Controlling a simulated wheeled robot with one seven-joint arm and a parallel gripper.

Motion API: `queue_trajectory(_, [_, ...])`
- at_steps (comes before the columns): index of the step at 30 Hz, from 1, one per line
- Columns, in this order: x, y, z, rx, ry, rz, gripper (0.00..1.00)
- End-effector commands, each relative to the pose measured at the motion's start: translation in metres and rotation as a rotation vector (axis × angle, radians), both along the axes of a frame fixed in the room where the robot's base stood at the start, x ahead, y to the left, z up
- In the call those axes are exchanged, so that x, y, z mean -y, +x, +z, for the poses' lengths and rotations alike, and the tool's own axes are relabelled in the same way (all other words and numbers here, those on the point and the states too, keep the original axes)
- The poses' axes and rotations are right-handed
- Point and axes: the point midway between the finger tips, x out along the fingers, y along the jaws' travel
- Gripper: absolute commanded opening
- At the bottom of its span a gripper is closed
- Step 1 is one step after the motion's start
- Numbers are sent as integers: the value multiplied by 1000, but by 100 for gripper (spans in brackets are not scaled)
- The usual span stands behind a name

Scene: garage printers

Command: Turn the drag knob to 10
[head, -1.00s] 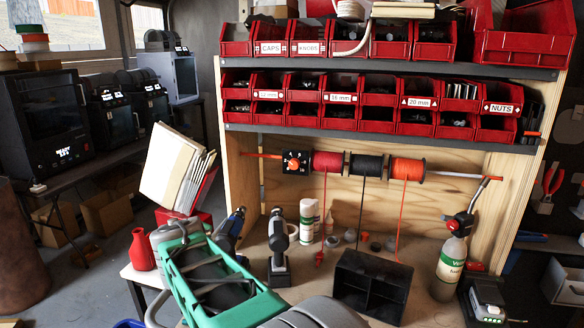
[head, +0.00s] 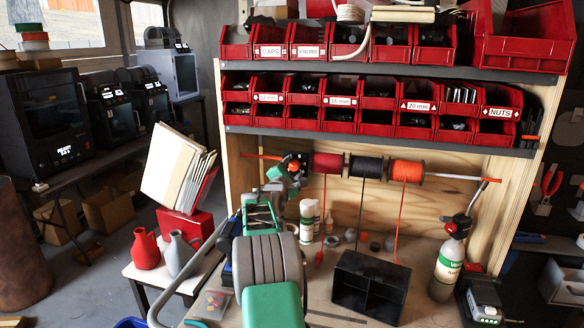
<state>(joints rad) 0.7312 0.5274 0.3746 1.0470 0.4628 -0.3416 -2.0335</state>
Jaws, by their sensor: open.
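The drag knob (head: 294,165) is a small orange knob on a black plate, at the left end of the spool rod under the lower shelf. In the head view only a bit of its orange shows, and its dial marks cannot be read. My gripper (head: 288,171) is raised in front of the knob and covers most of it. It is open. Whether its fingers are around the knob or touching it cannot be told from here.
A red spool (head: 327,164), a black spool (head: 366,167) and an orange spool (head: 406,174) hang on the rod to the right. Red bins (head: 271,114) fill the shelves above. Bottles (head: 309,221) and a black divided box (head: 371,286) stand on the bench.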

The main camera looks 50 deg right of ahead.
Motion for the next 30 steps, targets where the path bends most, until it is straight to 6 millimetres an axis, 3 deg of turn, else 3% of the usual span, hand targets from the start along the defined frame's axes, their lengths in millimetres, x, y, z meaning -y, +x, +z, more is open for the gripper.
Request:
queue_trajectory(6, [0,1,0,1,1,1,55])
queue_trajectory(26, [0,1,0,1,1,1,1])
queue_trajectory(30, [0,1,0,1,1,1,0])
